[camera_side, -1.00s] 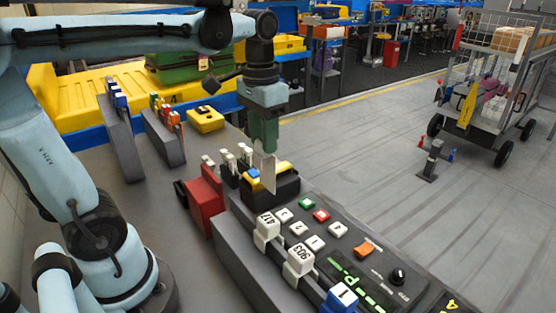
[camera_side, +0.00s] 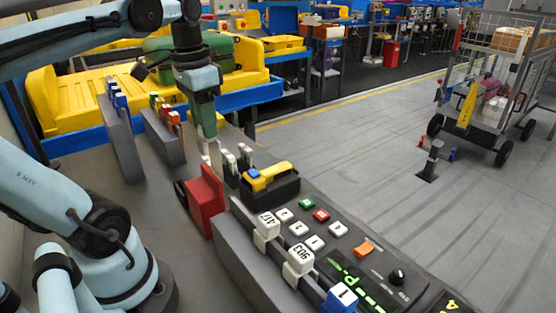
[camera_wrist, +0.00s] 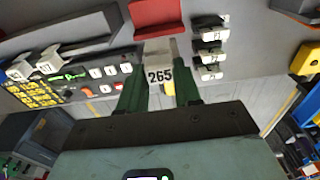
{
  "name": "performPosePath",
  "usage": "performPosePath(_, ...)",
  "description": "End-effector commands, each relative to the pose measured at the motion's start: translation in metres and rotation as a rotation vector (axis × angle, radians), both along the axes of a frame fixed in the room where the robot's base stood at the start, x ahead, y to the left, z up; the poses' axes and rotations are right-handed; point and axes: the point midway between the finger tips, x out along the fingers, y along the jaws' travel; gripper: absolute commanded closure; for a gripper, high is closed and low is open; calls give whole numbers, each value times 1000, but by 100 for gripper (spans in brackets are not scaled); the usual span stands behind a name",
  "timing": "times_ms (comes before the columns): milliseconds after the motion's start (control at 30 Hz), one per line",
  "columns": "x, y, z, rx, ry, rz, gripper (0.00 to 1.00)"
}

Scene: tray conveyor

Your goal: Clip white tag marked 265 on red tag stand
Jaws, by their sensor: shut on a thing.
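The white tag marked 265 (camera_wrist: 159,76) is between the green fingers of my gripper (camera_wrist: 160,92) in the wrist view, its number facing the camera. My gripper (camera_side: 209,140) is shut on it; in the side view the tag is mostly hidden. The red tag stand (camera_side: 208,203) stands upright just in front of and below my gripper in the side view. In the wrist view the red stand (camera_wrist: 156,14) is just beyond the tag. I cannot tell whether the tag touches it.
A grey rail (camera_side: 262,270) and a button panel (camera_side: 352,238) lie in front. Grey tag stands (camera_side: 122,140) are at the left.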

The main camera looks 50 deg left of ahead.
Motion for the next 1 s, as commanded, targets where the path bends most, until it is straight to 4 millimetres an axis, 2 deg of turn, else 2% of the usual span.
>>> performPosePath(1000,0,0,-64,0,0,0,100)
